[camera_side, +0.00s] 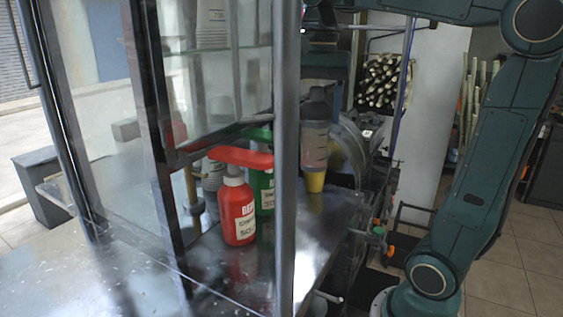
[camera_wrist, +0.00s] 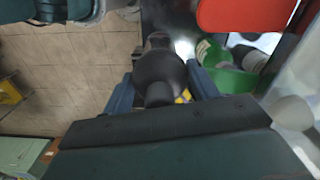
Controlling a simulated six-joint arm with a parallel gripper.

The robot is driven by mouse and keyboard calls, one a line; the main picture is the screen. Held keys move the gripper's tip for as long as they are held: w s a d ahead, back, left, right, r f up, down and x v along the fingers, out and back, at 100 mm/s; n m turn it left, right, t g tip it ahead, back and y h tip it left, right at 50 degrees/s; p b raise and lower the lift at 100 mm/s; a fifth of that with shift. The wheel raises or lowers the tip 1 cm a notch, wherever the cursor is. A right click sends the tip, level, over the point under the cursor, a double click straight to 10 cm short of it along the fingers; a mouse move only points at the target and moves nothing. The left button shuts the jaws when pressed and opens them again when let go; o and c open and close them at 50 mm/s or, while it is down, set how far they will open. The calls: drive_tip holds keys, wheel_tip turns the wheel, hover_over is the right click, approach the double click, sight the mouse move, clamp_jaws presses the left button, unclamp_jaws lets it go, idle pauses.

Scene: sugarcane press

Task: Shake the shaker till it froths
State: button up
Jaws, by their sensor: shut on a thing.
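The shaker (camera_side: 315,135) has a dark lid and a clear grey body. It is upright in the side view, right of the metal post, above a yellow cup-like thing (camera_side: 314,182). In the wrist view the dark top of the shaker (camera_wrist: 160,68) is between the two blue fingers of my gripper (camera_wrist: 160,80), which is shut on it. In the side view the fingers are hard to make out. I cannot see the shaker's contents clearly or any froth.
The metal counter (camera_side: 325,215) is close below. A round machine part (camera_side: 347,150) is close on the right.

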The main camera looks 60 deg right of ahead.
sight(315, 123)
drive_tip(key=shift+r, duration=0.4)
drive_tip(key=shift+f, duration=2)
drive_tip(key=shift+r, duration=0.1)
drive_tip(key=shift+r, duration=1.9)
drive_tip(key=shift+f, duration=2)
